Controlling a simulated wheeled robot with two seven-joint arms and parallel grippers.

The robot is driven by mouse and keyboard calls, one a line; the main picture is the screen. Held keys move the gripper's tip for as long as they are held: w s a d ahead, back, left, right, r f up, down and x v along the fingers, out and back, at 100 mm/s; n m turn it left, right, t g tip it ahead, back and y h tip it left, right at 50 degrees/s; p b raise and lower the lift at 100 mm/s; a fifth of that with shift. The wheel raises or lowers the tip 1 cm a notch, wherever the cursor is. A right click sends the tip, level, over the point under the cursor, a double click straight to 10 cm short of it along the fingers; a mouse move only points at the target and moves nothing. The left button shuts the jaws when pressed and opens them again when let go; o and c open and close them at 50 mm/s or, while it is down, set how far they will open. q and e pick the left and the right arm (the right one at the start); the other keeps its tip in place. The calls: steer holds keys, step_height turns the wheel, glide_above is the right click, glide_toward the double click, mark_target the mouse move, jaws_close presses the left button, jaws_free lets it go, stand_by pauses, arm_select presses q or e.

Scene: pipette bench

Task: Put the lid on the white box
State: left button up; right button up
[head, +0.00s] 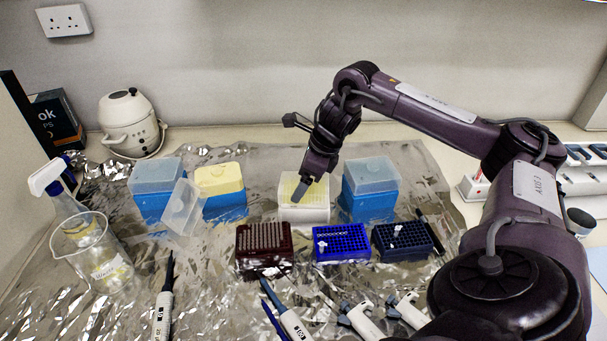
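The white box (303,213) stands open in the middle of the bench, with yellowish contents showing at its top. A clear, translucent lid (183,208) rests tilted to its left, in front of and between two blue boxes. My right gripper (299,192) points down at the top of the white box, its tips over or in front of the yellowish contents. I cannot tell whether it touches them. Its fingers overlap from this angle, so their gap is hidden. No lid shows in it. My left gripper is not in view.
Blue boxes with a clear top (156,178), a yellow top (220,180) and another clear top (371,178) flank the white box. A maroon rack (264,250) and blue racks (342,245) stand in front. Pipettes (163,312) lie nearer; a beaker (92,258) and spray bottle are left.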

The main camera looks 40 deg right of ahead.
steer(key=shift+f, duration=0.1)
stand_by(0.3)
steer(key=shift+s+f, duration=0.1)
steer(key=shift+f, duration=0.25)
steer(key=shift+f, duration=0.2)
steer(key=shift+s+a+f+b, duration=0.1)
steer(key=shift+s+f+b, duration=0.05)
steer(key=shift+b, duration=0.15)
steer(key=shift+c, duration=0.5)
